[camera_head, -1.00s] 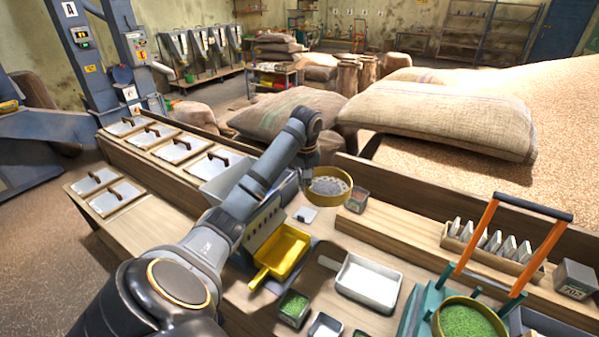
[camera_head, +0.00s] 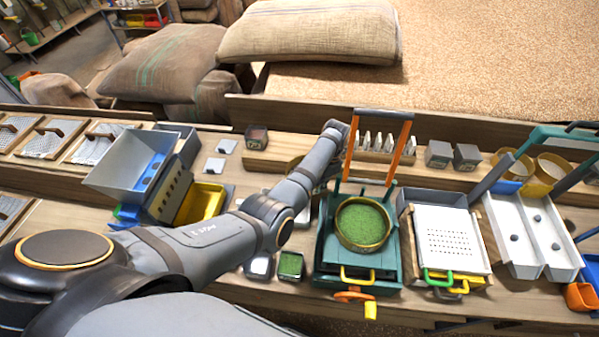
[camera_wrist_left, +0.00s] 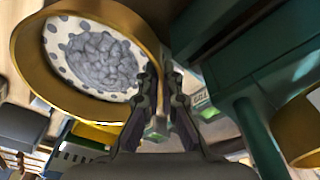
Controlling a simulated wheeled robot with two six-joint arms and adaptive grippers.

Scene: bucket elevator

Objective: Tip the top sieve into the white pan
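The top sieve (camera_wrist_left: 150,35) is a brass ring with a white perforated plate and a heap of grey stones on it. It fills the upper left of the left wrist view. My left gripper (camera_wrist_left: 162,85) is shut on its rim at the near side. In the head view, my forearm hides the gripper and most of the sieve; a bit of brass rim (camera_head: 295,163) shows behind the arm. The white pan (camera_head: 302,217) is mostly hidden behind my left forearm. My right gripper is not in view.
A teal stand (camera_head: 388,262) holds another brass sieve (camera_head: 362,224) with green grains. Its orange-posted frame (camera_head: 408,140) rises close to my left wrist. A yellow tray (camera_head: 203,203) lies left of my arm. A white perforated deck (camera_head: 447,238) stands at right.

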